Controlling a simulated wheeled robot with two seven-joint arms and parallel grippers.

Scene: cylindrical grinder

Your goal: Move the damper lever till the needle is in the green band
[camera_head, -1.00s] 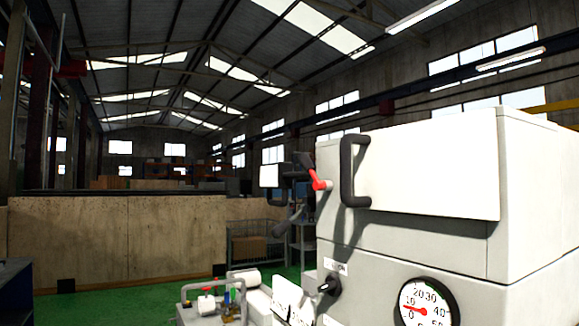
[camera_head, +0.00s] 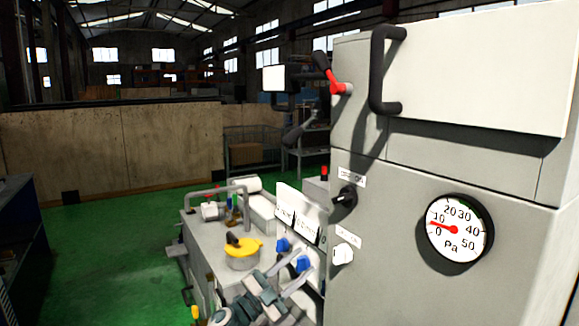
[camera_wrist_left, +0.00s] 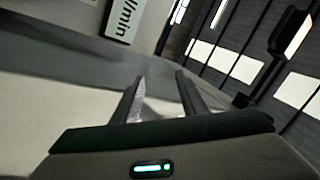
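The damper lever (camera_head: 333,78), red with a black grip, is on the upper left edge of the grey machine housing. It tilts up and left. The round gauge (camera_head: 455,233), marked in Pa, is on the housing front. Its red needle (camera_head: 442,225) points left, between 0 and 10. I cannot make out a green band. My left gripper (camera_head: 303,263) is low in the head view, below the lever and near blue knobs. In the left wrist view its two fingers (camera_wrist_left: 160,82) are apart with nothing between them. My right gripper is not in view.
A black handle (camera_head: 380,70) stands out right of the lever. A black switch (camera_head: 346,196) and blue knobs (camera_head: 283,244) are below. A yellow-lidded pot (camera_head: 242,253) stands on the machine bed. A label (camera_wrist_left: 124,18) shows in the left wrist view. Green floor (camera_head: 110,245) is clear at left.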

